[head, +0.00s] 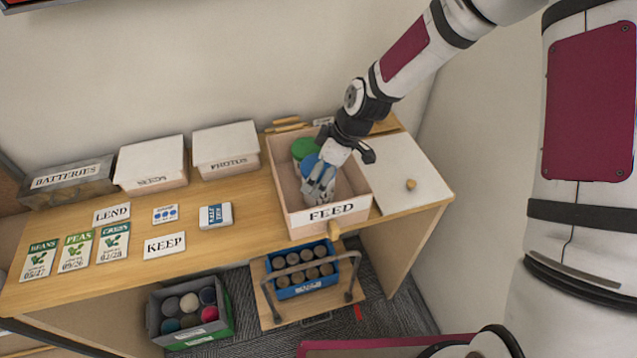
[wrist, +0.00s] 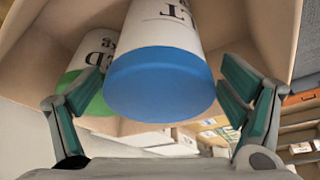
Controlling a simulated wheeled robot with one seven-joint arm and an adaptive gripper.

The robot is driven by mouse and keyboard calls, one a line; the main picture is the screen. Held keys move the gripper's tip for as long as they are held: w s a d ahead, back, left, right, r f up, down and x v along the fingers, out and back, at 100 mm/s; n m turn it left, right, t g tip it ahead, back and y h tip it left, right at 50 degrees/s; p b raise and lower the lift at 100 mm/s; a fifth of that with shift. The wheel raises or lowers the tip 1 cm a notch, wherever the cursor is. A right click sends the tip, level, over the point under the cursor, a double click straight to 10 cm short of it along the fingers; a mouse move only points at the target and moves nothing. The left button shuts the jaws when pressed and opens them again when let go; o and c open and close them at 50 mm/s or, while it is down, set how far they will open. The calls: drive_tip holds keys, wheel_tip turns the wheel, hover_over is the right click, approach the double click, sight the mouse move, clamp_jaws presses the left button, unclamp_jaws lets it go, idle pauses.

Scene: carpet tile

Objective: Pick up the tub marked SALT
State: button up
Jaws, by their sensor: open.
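A white tub with a blue lid (wrist: 160,85) stands in the drawer-like box marked FEED (head: 329,213). In the wrist view its large lettering is cut off by the frame; an L and a T seem to show, so the full word cannot be read. Its blue lid (head: 310,165) is partly hidden by my gripper in the head view. My gripper (head: 322,185) is inside the box, pointing down. In the wrist view its open fingers (wrist: 160,75) are on either side of the blue-lidded tub, with no clear grip on it.
A second tub with a green lid (head: 303,148) stands close behind in the same box; its label shows only in part. The box walls are near my fingers. SEEDS (head: 151,163) and PHOTOS (head: 226,150) boxes stand left. A white panel (head: 400,175) lies right.

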drive_tip(key=shift+f, duration=0.2)
drive_tip(key=shift+r, duration=0.1)
drive_tip(key=c, duration=2)
drive_tip(key=shift+w, duration=0.1)
drive_tip(key=shift+c, duration=0.2)
